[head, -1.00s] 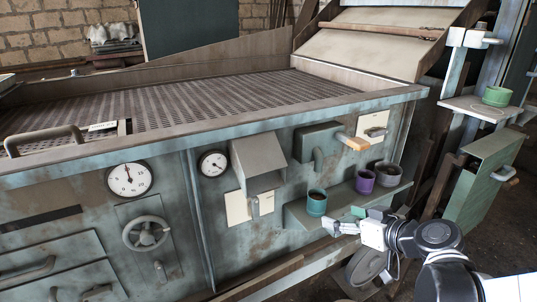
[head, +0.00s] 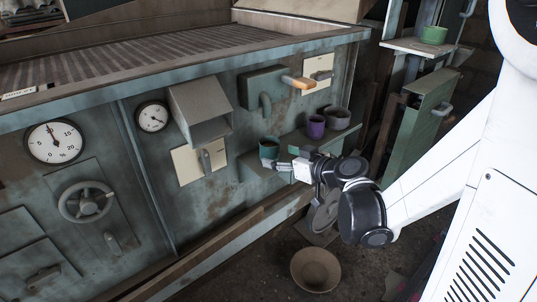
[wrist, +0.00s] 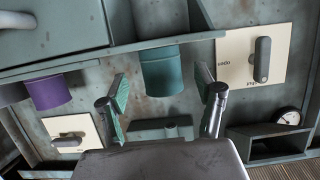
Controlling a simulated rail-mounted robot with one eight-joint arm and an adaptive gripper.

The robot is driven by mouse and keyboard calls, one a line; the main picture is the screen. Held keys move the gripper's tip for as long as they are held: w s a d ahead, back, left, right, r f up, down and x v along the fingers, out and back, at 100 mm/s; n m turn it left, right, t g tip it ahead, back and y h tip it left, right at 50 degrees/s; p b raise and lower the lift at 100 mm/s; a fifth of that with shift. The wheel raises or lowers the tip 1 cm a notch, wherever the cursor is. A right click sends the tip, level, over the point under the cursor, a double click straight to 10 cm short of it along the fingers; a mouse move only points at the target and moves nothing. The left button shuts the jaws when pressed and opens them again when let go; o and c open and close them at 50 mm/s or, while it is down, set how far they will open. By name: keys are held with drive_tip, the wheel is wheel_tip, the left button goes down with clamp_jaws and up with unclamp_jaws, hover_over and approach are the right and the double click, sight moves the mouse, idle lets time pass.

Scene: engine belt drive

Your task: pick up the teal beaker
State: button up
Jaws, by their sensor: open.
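The teal beaker (head: 269,147) stands on a narrow ledge (head: 252,170) on the machine's front, at the left of a row of beakers. My gripper (head: 283,162) is open just in front of it and slightly to its right in the head view. In the wrist view, which looks inverted, the teal beaker (wrist: 162,70) appears between the two spread fingers of my gripper (wrist: 164,88), with space on both sides. It seems to lie beyond the fingertips; contact cannot be seen. Part of its lower side is hidden by my gripper in the head view.
A purple beaker (head: 316,127) and a grey beaker (head: 337,119) stand farther right on the ledge. A sheet-metal hood (head: 201,110) and a lever handle (head: 205,160) stick out at left. A green cup (head: 433,35) sits on a side shelf. A bowl (head: 315,270) lies below.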

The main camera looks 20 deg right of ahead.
sight(276, 152)
drive_tip(key=shift+b+x, duration=0.95)
drive_tip(key=shift+x, duration=1.75)
drive_tip(key=c, duration=1.4)
drive_tip(key=shift+c, duration=0.2)
drive_tip(key=shift+r, duration=0.1)
drive_tip(key=shift+r+p, duration=0.35)
drive_tip(key=shift+r, duration=0.1)
drive_tip(key=r, duration=0.1)
drive_tip(key=r+p, duration=0.1)
drive_tip(key=r, duration=0.1)
drive_tip(key=shift+s+d+p, duration=0.15)
drive_tip(key=shift+s+p, duration=0.15)
drive_tip(key=s+d+p, duration=0.1)
drive_tip(key=s+d, duration=0.2)
drive_tip(key=s, duration=0.5)
drive_tip(key=s+d+p, duration=0.1)
drive_tip(key=s+d, duration=0.2)
drive_tip(key=s, duration=0.5)
drive_tip(key=shift+d+f, duration=0.25)
drive_tip(key=shift+d, duration=0.15)
